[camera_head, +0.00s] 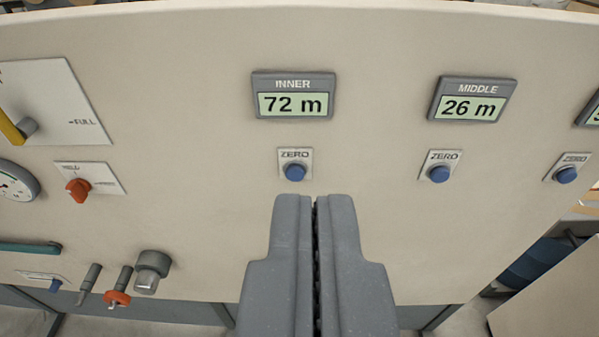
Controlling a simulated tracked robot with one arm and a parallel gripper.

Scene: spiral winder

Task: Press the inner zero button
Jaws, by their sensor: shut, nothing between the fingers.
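The inner zero button (295,172) is a blue round button on a small pale plate marked ZERO. It sits below the INNER display (293,96), which reads 72 m. My gripper (315,198) is shut and empty, with its fingertips just below and slightly right of this button in the picture. The button is fully visible; I cannot tell how far the fingertips are from the panel.
Another zero button (567,175) is farther right. At left are an orange knob (78,189), a yellow lever (11,127) and a gauge (14,182). The panel (375,60) around the button is flat and clear.

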